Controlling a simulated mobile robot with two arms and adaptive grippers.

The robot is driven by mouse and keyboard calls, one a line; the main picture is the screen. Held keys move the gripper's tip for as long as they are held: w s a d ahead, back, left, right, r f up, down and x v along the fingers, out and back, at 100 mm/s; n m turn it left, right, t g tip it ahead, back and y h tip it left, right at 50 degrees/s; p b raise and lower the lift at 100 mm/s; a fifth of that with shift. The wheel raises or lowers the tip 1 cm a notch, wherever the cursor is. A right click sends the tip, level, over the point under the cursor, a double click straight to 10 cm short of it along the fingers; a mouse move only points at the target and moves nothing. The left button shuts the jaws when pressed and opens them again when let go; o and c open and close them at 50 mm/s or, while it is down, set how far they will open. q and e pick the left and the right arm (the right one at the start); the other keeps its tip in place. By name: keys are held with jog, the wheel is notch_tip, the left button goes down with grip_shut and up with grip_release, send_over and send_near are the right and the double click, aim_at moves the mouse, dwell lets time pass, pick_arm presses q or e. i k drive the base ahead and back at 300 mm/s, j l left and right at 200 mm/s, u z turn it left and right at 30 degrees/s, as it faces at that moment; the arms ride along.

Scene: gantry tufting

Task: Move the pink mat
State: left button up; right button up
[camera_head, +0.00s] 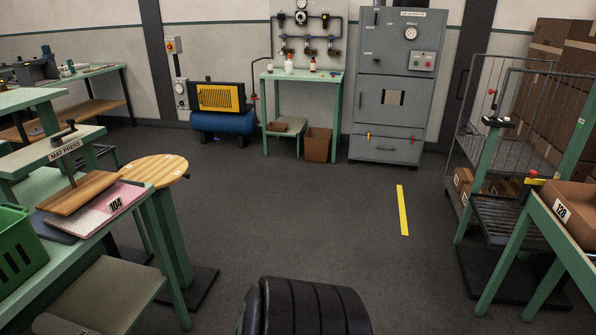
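The pink mat (127,194) lies on the green table (60,262) at the left. Its right part is plain pink, and its front left part looks speckled and paler. Neither of my grippers is in view.
A green crate (18,255) stands at the table's left front. A round wooden stool-like top (153,171) is close behind the mat. At the right are a wire cage trolley (480,125) and a box (570,212) marked 128. The middle floor is clear, with a yellow strip (402,210).

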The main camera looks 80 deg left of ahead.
aim_at(92, 216)
jog(key=u, duration=4.05)
